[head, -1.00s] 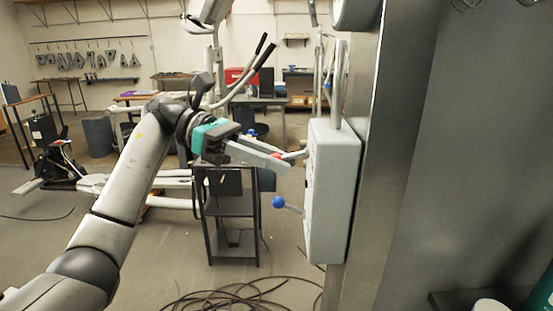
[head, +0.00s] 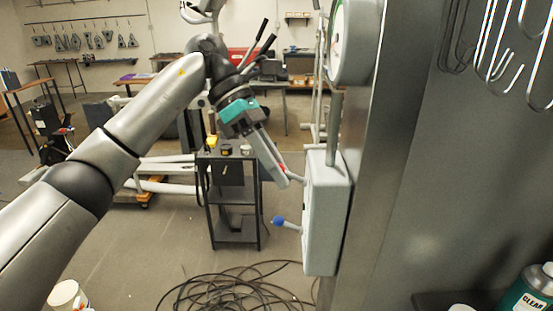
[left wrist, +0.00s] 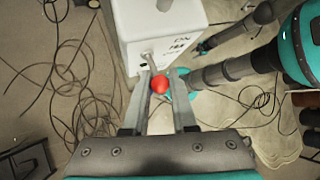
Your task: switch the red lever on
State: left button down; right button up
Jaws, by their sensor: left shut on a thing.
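The red lever's ball knob (head: 284,168) sits high on the left face of the pale grey box (head: 327,220) in the head view. Its short stem slants up from the box toward the knob. My left gripper (head: 281,176) is shut on the red knob, its fingers pointing down and right toward the box, hiding part of the knob. In the left wrist view, the red knob (left wrist: 160,86) lies between the fingertips of my left gripper (left wrist: 159,92), with the white box (left wrist: 155,30) beyond. My right gripper is not seen.
A second lever with a blue knob (head: 278,221) sticks out of the box below the red one. A metal post (head: 358,200) stands right behind the box, with a round gauge (head: 352,40) above. Black cables (head: 235,290) lie on the floor. A dark shelf cart (head: 232,200) stands behind.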

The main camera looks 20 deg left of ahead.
pick_arm(q)
jog(key=shift+r, duration=0.15)
dwell(0.3)
jog(key=c, duration=0.7)
grip_release()
jog(key=shift+w+a+r, duration=0.15)
jog(key=shift+a+r, duration=0.1)
jog(key=shift+r, duration=0.1)
jog(key=p+v, duration=0.4)
jog(key=v, duration=1)
jog(key=shift+p, duration=0.3)
jog(key=shift+r, duration=0.2)
